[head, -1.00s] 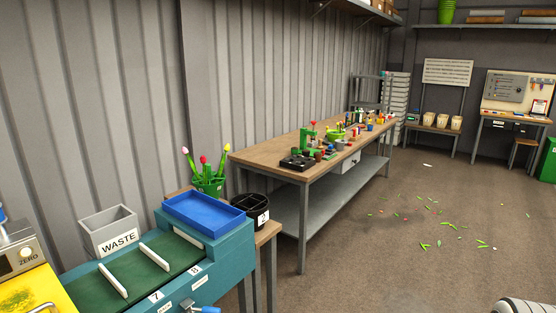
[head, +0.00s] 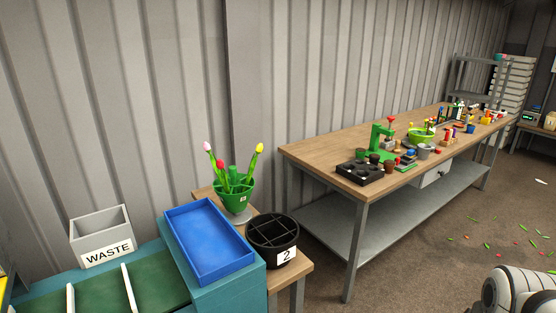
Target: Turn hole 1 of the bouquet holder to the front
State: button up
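The green bouquet holder (head: 236,196) stands on a light grey round base on a small wooden table, behind the black bucket. Several tulips (head: 222,164) with pink, red and yellow heads stand in its holes. A small pale label (head: 243,198) shows on its front side, but its mark is too small to read. I cannot tell which hole is hole 1. My gripper is not in view. A white and black ribbed part at the lower right (head: 515,290) looks like my own arm.
A black divided bucket (head: 273,240) labelled 2 stands in front of the holder. A blue tray (head: 208,240) on a teal machine and a grey WASTE bin (head: 101,236) are left. A long workbench (head: 325,163) with tools stands right. Open floor lies at right, with scattered scraps.

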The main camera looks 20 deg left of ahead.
aim_at(236, 202)
jog(key=u, duration=0.75)
jog(key=i, duration=1.15)
jog(key=u, duration=0.65)
jog(key=i, duration=0.3)
jog(key=u, duration=0.35)
jog(key=k, duration=0.75)
jog(key=u, duration=0.2)
jog(key=i, duration=0.75)
jog(key=z, duration=0.05)
